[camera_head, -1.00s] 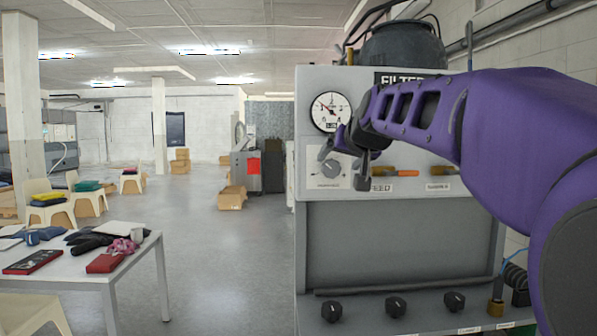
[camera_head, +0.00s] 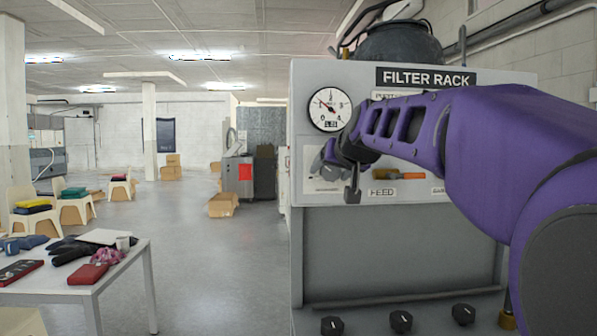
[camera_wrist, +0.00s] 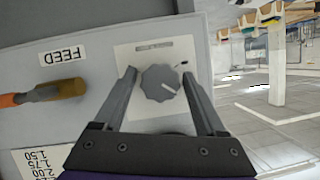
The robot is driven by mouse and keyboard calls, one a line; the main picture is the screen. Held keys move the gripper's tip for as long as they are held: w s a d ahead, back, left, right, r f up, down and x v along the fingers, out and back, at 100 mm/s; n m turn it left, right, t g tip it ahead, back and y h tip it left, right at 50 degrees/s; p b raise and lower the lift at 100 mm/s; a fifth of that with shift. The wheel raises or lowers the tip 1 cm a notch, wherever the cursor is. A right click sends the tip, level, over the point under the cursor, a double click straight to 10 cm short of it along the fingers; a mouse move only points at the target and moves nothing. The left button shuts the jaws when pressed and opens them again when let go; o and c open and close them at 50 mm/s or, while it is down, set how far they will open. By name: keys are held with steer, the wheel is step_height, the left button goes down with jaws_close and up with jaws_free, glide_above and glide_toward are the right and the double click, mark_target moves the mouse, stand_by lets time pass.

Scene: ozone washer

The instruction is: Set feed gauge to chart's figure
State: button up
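A dark grey scalloped knob (camera_wrist: 160,83) with a white pointer line sits on a white plate (camera_wrist: 135,53). In the wrist view my gripper (camera_wrist: 159,73) is open, one finger on each side of the knob; I cannot tell whether they touch it. In the head view my gripper (camera_head: 338,172) hides most of the knob. A chart (camera_wrist: 42,158) partly shows 2.00, 1.75 and 1.50.
An orange-handled valve (camera_wrist: 45,92) sits beside the FEED label (camera_wrist: 62,56). Several black knobs (camera_head: 401,321) line the lower ledge. A table (camera_head: 125,268) with gloves and a red case (camera_head: 88,273) stands at left. The floor between table and panel is clear.

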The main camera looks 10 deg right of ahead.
jaws_close()
steer(key=shift+f+m+b, duration=0.1)
steer(key=shift+m+b, duration=0.2)
steer(key=shift+b, duration=0.25)
steer(key=shift+f+m+y+b, duration=0.1)
steer(key=shift+m+y+b, duration=0.5)
steer(key=shift+b, duration=0.6)
steer(key=m+y+b, duration=0.1)
steer(key=m+b, duration=0.1)
steer(key=shift+t+b, duration=0.3)
steer(key=shift+d+m+y+b, duration=0.1)
steer(key=shift+m+y+b, duration=0.5)
steer(key=shift+m, duration=0.3)
steer(key=shift+r+m+t+y, duration=0.2)
steer(key=shift+m+t+y, duration=0.3)
steer(key=shift+m, duration=0.5)
